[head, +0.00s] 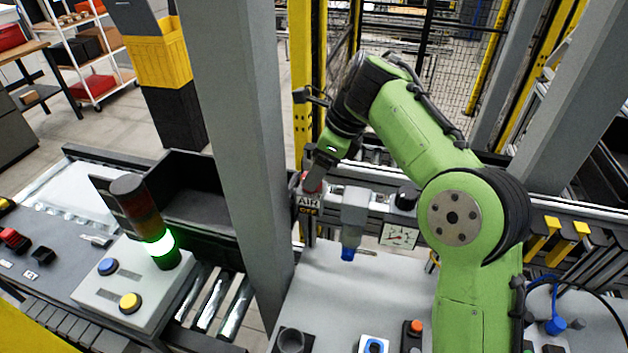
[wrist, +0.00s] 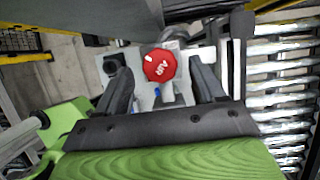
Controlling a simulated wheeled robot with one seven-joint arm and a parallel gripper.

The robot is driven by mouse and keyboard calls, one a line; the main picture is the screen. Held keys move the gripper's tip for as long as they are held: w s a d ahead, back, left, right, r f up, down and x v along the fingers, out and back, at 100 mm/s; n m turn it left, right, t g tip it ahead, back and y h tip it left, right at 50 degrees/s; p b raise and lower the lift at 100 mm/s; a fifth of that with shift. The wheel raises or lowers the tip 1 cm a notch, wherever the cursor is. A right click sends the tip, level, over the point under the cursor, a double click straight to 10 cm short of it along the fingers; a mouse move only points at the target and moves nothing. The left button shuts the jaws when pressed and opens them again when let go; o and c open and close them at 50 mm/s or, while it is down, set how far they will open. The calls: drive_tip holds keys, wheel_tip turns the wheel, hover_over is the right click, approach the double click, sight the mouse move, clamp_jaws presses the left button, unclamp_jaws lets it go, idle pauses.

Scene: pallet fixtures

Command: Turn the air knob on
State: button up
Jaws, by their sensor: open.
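The round red air knob (wrist: 160,65) shows in the wrist view with white "AIR" lettering and a white mark near its upper-left rim. In the head view the red knob (head: 312,184) is partly hidden by my gripper (head: 318,170), above a label (head: 308,205) reading "AIR" with a smaller line that looks like "OFF". In the wrist view my gripper (wrist: 162,66) is open, with one dark finger on each side of the knob and gaps between. I cannot tell how deep the fingertips reach around it.
A grey post (head: 240,140) stands left of my gripper. A pressure gauge (head: 398,235) and a hanging grey bottle-like unit (head: 353,215) are right of the knob. A signal tower (head: 145,215) glows green at left. A roller conveyor (wrist: 282,85) runs along the wrist view's right.

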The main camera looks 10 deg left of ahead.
drive_tip(key=shift+x, duration=1)
drive_tip(key=shift+r, duration=0.1)
drive_tip(key=c, duration=1.1)
drive_tip(key=shift+o, duration=0.2)
